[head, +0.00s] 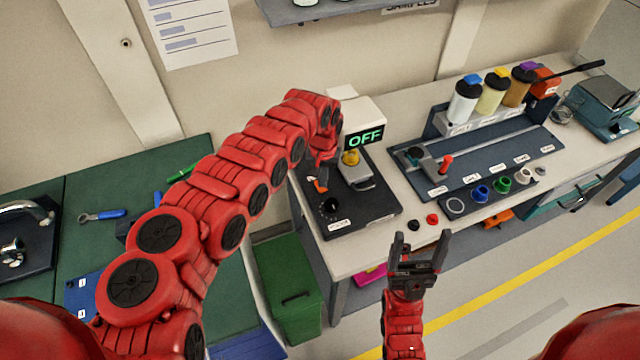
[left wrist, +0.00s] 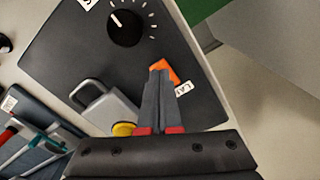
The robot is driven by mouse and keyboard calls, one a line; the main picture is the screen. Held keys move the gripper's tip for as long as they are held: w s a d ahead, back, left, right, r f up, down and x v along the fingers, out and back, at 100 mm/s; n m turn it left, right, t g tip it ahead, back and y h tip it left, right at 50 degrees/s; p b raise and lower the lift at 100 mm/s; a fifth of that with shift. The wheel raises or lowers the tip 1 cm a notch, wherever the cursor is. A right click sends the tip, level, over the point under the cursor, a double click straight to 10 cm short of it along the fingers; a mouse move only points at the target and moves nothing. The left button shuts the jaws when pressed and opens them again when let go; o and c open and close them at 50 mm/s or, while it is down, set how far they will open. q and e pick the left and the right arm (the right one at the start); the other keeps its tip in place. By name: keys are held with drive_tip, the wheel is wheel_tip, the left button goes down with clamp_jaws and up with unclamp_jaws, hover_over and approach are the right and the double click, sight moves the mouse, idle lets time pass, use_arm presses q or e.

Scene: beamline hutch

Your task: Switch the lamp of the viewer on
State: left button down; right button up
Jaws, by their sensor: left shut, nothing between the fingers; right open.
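The viewer has a black base (head: 372,217) on the pale bench, with a display (head: 364,138) that reads OFF in green. An orange lamp switch (head: 319,186) sits on the base; in the left wrist view the orange switch (left wrist: 164,72) is partly hidden by my fingers, beside a partly covered label starting "LA". A black dial (head: 329,205) is near it and also shows in the left wrist view (left wrist: 125,28). My left gripper (left wrist: 158,74) is shut and empty, its tips at the switch; I cannot tell whether they touch. My right gripper (head: 419,240) is open and empty before the bench.
A grey metal part (left wrist: 107,109) and a yellow knob (head: 351,158) are beside the switch on the viewer. A dark rail station (head: 480,155) with bottles is to the right. Red and black caps (head: 432,219) lie near the bench edge. A green bin (head: 286,290) stands below left.

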use_arm(q)
drive_tip(key=shift+f+b, duration=0.6)
drive_tip(key=shift+f, duration=0.15)
drive_tip(key=shift+r, duration=0.1)
idle(0.3)
drive_tip(key=shift+w+r+p, duration=0.1)
drive_tip(key=shift+r+p, duration=0.45)
drive_tip(key=shift+p, duration=0.1)
drive_tip(key=shift+r+p, duration=2.1)
drive_tip(key=shift+r, duration=0.8)
drive_tip(key=shift+f, duration=0.1)
drive_tip(key=shift+s, duration=0.2)
